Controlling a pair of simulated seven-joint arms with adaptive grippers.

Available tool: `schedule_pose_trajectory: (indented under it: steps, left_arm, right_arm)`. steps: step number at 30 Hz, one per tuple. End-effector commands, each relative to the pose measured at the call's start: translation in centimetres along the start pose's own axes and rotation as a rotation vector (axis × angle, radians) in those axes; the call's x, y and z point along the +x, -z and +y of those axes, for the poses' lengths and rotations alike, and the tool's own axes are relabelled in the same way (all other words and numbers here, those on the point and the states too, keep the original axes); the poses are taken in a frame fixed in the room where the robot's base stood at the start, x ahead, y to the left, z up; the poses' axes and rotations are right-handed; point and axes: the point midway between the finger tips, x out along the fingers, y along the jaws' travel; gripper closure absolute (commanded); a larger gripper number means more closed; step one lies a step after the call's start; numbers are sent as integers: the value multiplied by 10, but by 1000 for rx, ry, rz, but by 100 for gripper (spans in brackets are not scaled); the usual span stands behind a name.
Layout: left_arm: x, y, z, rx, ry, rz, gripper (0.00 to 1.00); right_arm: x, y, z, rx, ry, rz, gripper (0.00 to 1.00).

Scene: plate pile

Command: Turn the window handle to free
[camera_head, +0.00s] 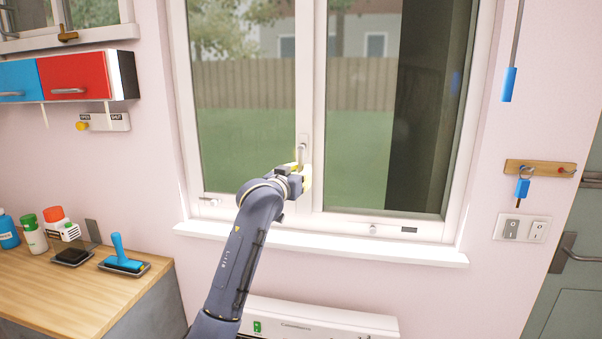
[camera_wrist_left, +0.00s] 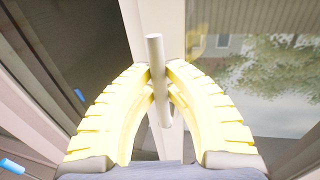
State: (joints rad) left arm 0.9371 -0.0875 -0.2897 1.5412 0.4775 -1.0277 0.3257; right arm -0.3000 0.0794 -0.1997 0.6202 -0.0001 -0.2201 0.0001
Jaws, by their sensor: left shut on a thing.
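The window handle (camera_head: 302,148) is a small light-coloured lever on the centre post of the white-framed window (camera_head: 312,100). Its upper part shows above my left gripper (camera_head: 301,180), and the lower part is hidden behind the gripper in the head view. In the left wrist view the handle is a pale round bar (camera_wrist_left: 155,55) between the two yellow curved fingers of my left gripper (camera_wrist_left: 160,85). The fingers are closed on the bar from both sides. In the head view the handle looks roughly vertical. My right gripper is not in view.
A white sill (camera_head: 330,246) runs below the window, above a white heater (camera_head: 315,318). At left a wooden counter (camera_head: 90,295) holds bottles and a blue-handled roller (camera_head: 119,252). A key rack (camera_head: 541,168) and switches (camera_head: 522,229) are on the right wall.

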Motion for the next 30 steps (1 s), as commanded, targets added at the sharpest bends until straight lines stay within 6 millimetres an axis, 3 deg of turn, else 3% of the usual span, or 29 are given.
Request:
schedule_pose_trajectory:
  steps: [14,30]
  left_arm:
    - [-2,1,-8,105,1,-20,100]
    - [-8,13,-39,585,2,-115,100]
  right_arm:
    - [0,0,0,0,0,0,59]
    - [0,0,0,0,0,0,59]
